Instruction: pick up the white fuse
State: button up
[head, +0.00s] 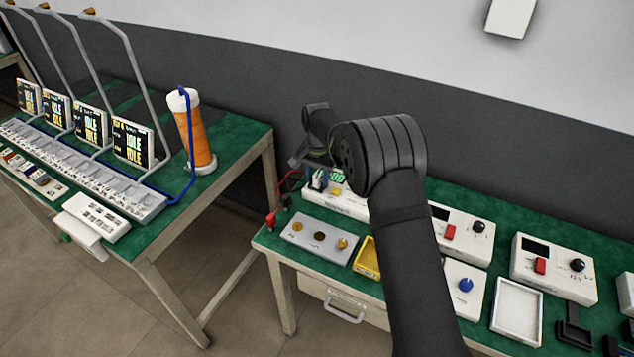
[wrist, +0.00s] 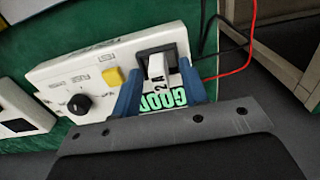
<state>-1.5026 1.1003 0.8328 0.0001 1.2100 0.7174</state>
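The white fuse (wrist: 157,68), marked 2 A, stands in a black socket (wrist: 172,47) on the white fuse tester (wrist: 105,70). In the wrist view, my gripper (wrist: 158,72) has its blue fingers on either side of the fuse, with a gap visible on each side. It is open. In the head view, my gripper (head: 318,178) is low over the tester (head: 340,204) at the far left of the right bench; the fuse cannot be made out there.
The tester has a yellow button (wrist: 113,77) and a black knob (wrist: 78,104). A grey panel (head: 318,238) with round pieces and a yellow tray (head: 367,262) lie in front. My arm hides part of the bench.

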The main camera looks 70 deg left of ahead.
aim_at(318, 175)
grip_shut()
jog(key=shift+r, duration=0.2)
jog(key=shift+r, duration=0.25)
notch_tip(318, 175, up, 4)
jog(key=shift+f, duration=0.1)
jog(key=w+d+r, duration=0.6)
jog(key=w+d, duration=0.1)
jog(key=w, duration=0.2)
jog(key=shift+w+r, duration=0.2)
jog(key=shift+w, duration=0.05)
